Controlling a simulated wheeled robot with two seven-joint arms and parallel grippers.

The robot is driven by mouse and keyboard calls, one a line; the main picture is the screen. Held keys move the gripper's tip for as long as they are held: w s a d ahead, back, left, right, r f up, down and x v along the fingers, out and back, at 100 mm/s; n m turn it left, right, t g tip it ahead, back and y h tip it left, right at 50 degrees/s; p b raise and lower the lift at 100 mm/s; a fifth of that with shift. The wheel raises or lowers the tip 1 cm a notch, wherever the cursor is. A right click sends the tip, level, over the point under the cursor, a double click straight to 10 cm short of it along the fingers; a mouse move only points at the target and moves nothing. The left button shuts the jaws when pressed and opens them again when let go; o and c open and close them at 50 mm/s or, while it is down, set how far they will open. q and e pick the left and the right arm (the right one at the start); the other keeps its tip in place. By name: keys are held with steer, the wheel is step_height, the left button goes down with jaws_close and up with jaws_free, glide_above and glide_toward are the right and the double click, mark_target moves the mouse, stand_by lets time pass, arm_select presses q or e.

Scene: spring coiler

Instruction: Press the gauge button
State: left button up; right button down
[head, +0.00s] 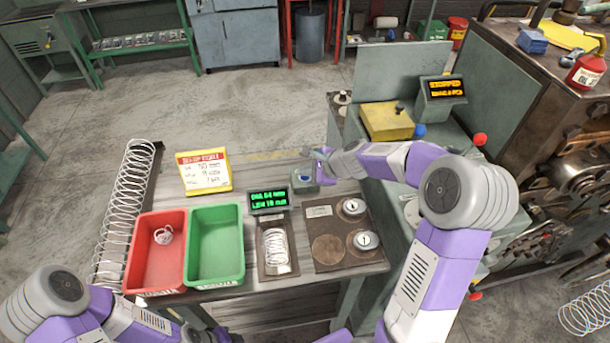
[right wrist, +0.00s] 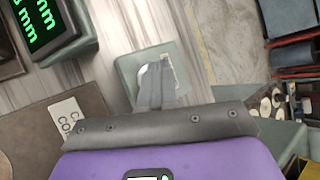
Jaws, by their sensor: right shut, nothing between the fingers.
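The gauge (head: 268,200) has a dark display with green text and a spring (head: 276,248) lying in its tray (head: 264,272). To its right stands a small grey box with a blue button (head: 303,175). My right gripper (head: 313,171) is shut and empty at this box. In the right wrist view its fingers (right wrist: 156,78) lie over the grey box (right wrist: 126,72) and hide much of the button; I cannot tell whether they touch it. The gauge display (right wrist: 42,22) shows at the top left there. My left gripper (head: 222,335) is at the bottom edge, its fingers not visible.
A red bin (head: 143,270) with a small coil and an empty green bin (head: 216,278) stand left of the gauge. A board with round discs (head: 322,212) lies to its right. A yellow sign (head: 204,172) stands behind. The coiler machine (head: 545,75) is at the right.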

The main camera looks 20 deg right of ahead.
mark_target(308, 179)
steer(key=shift+r+p, duration=0.55)
steer(key=shift+r, duration=0.1)
step_height(308, 179, up, 5)
steer(key=p, duration=0.4)
steer(key=shift+r+p, duration=0.1)
steer(key=shift+p, duration=0.3)
steer(key=shift+s, duration=0.1)
